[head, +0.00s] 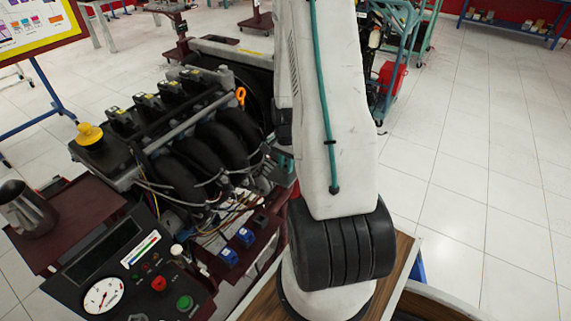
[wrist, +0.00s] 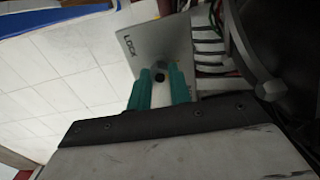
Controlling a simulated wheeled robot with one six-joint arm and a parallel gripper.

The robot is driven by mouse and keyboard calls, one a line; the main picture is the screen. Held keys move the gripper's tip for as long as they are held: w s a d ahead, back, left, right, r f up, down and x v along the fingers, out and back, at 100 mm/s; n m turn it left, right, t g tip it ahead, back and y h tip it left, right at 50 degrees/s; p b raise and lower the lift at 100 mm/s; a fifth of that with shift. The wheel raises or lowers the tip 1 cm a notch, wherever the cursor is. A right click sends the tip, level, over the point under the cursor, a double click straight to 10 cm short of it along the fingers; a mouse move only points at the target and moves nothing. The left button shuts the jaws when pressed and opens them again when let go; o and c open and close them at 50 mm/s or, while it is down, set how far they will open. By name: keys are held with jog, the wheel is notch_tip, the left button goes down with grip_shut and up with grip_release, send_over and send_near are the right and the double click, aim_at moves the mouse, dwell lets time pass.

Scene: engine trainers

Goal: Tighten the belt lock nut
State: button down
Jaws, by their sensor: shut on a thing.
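In the wrist view my gripper (wrist: 160,84) has two teal fingers, shut on a small dark part that I take to be the belt lock nut (wrist: 160,76). The nut shows between the fingertips, in front of a grey metal plate (wrist: 147,45) marked "LOCK". More lettering on the plate is partly covered by the right finger. How far the nut is turned cannot be told. In the head view the engine (head: 185,125) stands on its trainer frame left of my arm, and my arm hides my gripper and the nut.
A large dark rounded part (wrist: 275,45) lies close to the right of my gripper in the wrist view. In the head view a control panel (head: 125,255) with a gauge and a steel jug (head: 27,210) are at the left. Open tiled floor (head: 470,190) lies to the right.

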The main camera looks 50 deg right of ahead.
jog(key=c, duration=1.3)
grip_release()
jog(key=shift+r, duration=0.1)
notch_tip(320, 180, up, 8)
jog(key=shift+f, duration=0.15)
jog(key=shift+s+a, duration=0.1)
jog(key=s+a+r+n, duration=0.4)
jog(key=a+r+n, duration=0.1)
jog(key=a+r, duration=0.4)
jog(key=s+a+r+n+t, duration=0.1)
jog(key=s+a+r+n, duration=0.3)
jog(key=a+r, duration=0.5)
jog(key=s+a+r+n, duration=0.4)
jog(key=a+r+n, duration=0.4)
jog(key=a, duration=0.4)
jog(key=shift+s+a+r, duration=0.25)
jog(key=shift+s+r, duration=0.15)
jog(key=shift+r, duration=0.15)
